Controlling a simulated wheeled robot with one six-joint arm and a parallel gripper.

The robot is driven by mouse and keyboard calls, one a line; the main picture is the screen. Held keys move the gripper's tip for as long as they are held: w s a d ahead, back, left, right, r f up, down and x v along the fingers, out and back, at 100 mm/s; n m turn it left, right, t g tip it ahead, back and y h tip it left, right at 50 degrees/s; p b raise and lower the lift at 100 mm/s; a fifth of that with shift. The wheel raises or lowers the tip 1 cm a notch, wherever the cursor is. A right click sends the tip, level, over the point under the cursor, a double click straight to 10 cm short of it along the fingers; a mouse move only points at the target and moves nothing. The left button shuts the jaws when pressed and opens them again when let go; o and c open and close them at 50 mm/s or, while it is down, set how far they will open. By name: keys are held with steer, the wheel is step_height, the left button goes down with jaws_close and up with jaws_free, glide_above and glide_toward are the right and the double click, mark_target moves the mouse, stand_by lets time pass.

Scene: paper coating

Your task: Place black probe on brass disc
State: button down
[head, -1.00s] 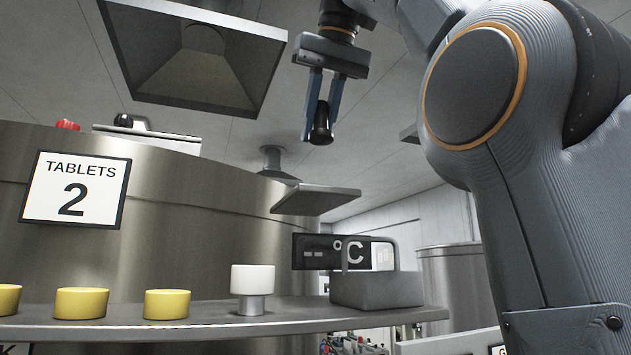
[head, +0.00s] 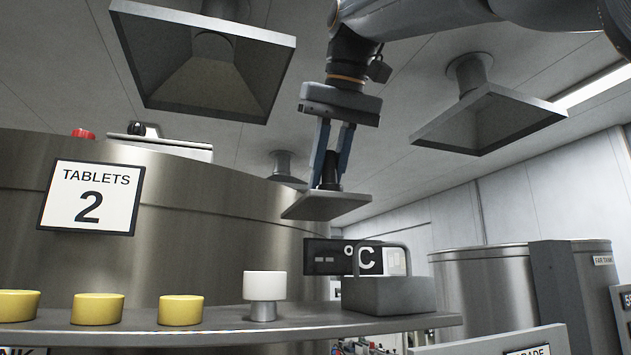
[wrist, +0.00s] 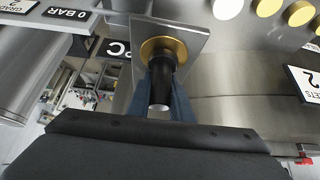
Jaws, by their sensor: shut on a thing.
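The black probe (head: 330,172) is upright between the fingers of my gripper (head: 328,182), which is shut on it. In the head view its lower end meets the top edge of a grey square plate (head: 322,208), seen from below. The wrist view shows the brass disc (wrist: 178,44) on this plate (wrist: 190,30). The probe (wrist: 160,78) lines up with the disc there and covers part of it. I cannot tell whether the probe touches the disc. The disc is hidden in the head view.
Below stands a steel shelf (head: 230,325) with several yellow cylinders (head: 98,309), a white-topped piece (head: 264,286) and a grey weight-like block (head: 388,295). A °C display (head: 358,258) is behind. Steel drum-like vessels (head: 480,280) stand right.

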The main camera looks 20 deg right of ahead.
steer(key=shift+f, duration=0.2)
steer(key=c, duration=1.6)
jaws_free()
steer(key=shift+v, duration=6.1)
